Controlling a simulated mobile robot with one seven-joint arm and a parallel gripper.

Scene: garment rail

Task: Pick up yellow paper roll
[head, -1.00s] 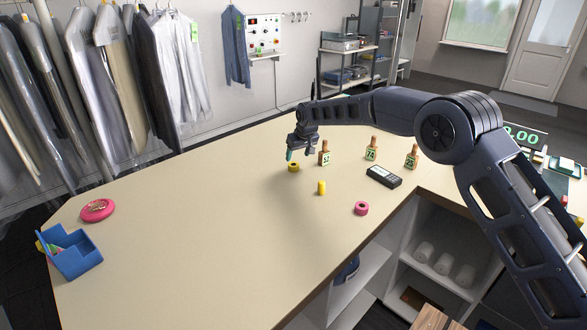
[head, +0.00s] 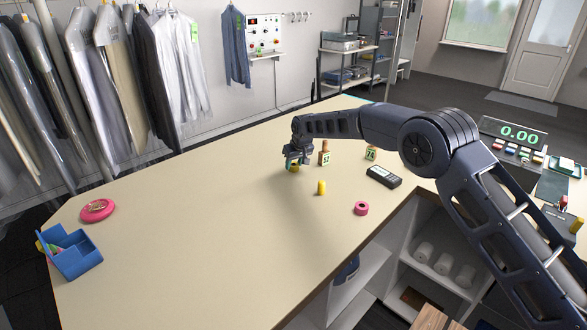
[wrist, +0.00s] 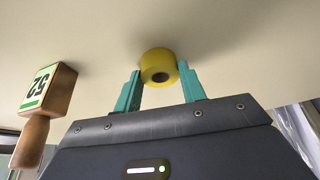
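The yellow paper roll (wrist: 158,66) sits on the counter, its dark core facing the wrist camera. In the head view the roll (head: 294,168) is mostly hidden by my gripper (head: 292,163), which is low over it. In the wrist view the two teal fingers of my gripper (wrist: 159,68) are apart, one on each side of the roll, with their tips close to its near end. I cannot tell whether they touch it.
A wooden block stamp marked 52 (head: 324,158) stands close by the roll. A yellow cylinder (head: 321,187), a pink roll (head: 361,208) and a dark handheld device (head: 383,176) are nearby.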

